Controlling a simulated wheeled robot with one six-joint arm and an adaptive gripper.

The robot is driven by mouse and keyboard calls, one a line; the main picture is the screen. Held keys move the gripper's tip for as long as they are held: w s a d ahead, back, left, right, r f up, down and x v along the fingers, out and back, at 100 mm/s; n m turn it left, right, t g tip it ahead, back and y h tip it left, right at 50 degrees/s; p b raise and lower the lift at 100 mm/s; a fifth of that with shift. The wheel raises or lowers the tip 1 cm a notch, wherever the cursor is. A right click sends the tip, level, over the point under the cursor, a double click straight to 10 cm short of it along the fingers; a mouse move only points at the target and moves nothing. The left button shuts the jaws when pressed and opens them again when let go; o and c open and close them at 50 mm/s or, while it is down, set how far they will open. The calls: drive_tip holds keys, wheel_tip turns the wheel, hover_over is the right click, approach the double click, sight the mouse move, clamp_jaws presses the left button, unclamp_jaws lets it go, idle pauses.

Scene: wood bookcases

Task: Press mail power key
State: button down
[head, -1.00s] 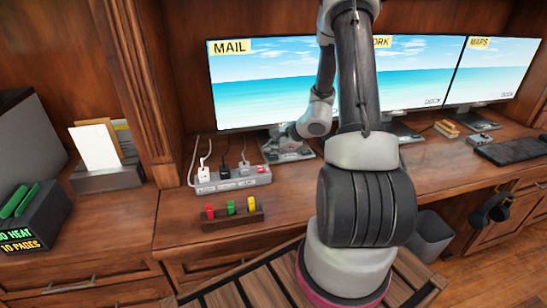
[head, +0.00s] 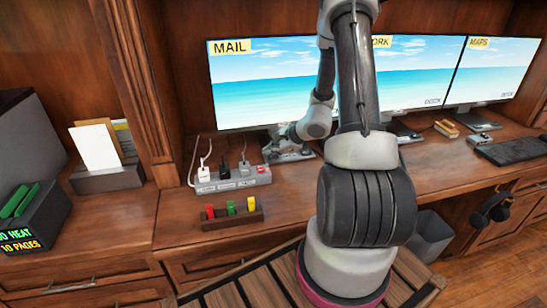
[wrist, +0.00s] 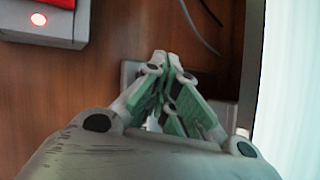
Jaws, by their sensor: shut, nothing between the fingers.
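The monitor labelled MAIL (head: 262,85) stands at the left of the desk with its screen lit, showing a beach picture. My gripper (head: 280,152) is low in front of the lower edge of this monitor, just behind the power strip. In the wrist view my gripper (wrist: 168,62) is shut and empty, with its fingertips over the grey monitor stand (wrist: 131,72). The lit MAIL screen (wrist: 295,90) fills the right edge there. I cannot make out a power key; the fingers hide part of the stand. Contact cannot be told.
A power strip (head: 230,184) with several plugs and cords lies close in front; its end, with a glowing red light, shows in the wrist view (wrist: 38,27). A wooden block with coloured pieces (head: 232,219) stands nearer. Two more lit monitors (head: 492,70) stand to the right.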

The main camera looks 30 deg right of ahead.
sight(272, 158)
idle(0.3)
drive_tip(key=shift+r, duration=0.45)
wheel_tip(272, 158, up, 6)
idle(0.6)
idle(0.4)
